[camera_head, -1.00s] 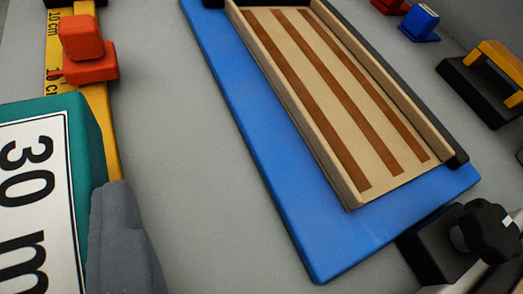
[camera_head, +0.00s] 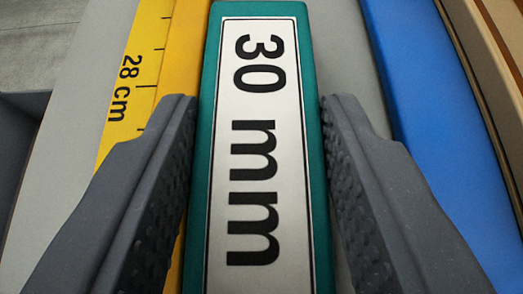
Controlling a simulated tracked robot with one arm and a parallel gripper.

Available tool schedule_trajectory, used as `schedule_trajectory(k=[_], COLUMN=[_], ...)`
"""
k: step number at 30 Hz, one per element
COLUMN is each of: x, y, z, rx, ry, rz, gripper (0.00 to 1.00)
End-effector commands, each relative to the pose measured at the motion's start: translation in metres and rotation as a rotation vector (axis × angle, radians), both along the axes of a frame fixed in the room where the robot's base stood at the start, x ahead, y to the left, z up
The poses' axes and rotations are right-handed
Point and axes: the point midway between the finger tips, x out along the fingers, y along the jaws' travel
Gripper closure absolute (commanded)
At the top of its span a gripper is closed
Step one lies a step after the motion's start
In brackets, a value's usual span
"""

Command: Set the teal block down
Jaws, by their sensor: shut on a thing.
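The teal block (camera_head: 318,180) has a white label reading "30 mm". It fills the middle of the view, its length running away from me. My gripper (camera_head: 258,104) is shut on the teal block, with one dark grey ribbed finger along each long side. The block's underside is hidden, so I cannot tell whether it touches anything below. A yellow ruler (camera_head: 137,85) marked "28 cm" runs beside and below it on the left.
A strip of bare grey surface (camera_head: 352,60) separates the block from the board. A dark grey bin-like edge (camera_head: 22,120) shows at far left.

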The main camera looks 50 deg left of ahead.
Motion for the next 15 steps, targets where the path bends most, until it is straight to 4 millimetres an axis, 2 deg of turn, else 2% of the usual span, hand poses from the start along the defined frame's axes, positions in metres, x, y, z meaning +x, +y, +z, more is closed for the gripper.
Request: schedule_trajectory(k=[2,3,5,6,15], x=[0.0,-0.0001,-0.0001,0.0,-0.0002], y=[0.0001,0.0003,0.0004,0.0004,0.001], z=[-0.0009,-0.0016,-0.0013,-0.0013,0.0001], rx=[0.0,0.0,0.0,0.0,0.0], ry=[0.0,0.0,0.0,0.0,0.0], rz=[0.0,0.0,0.0,0.0,0.001], gripper=[0.9,0.61,0.44,0.42,0.42])
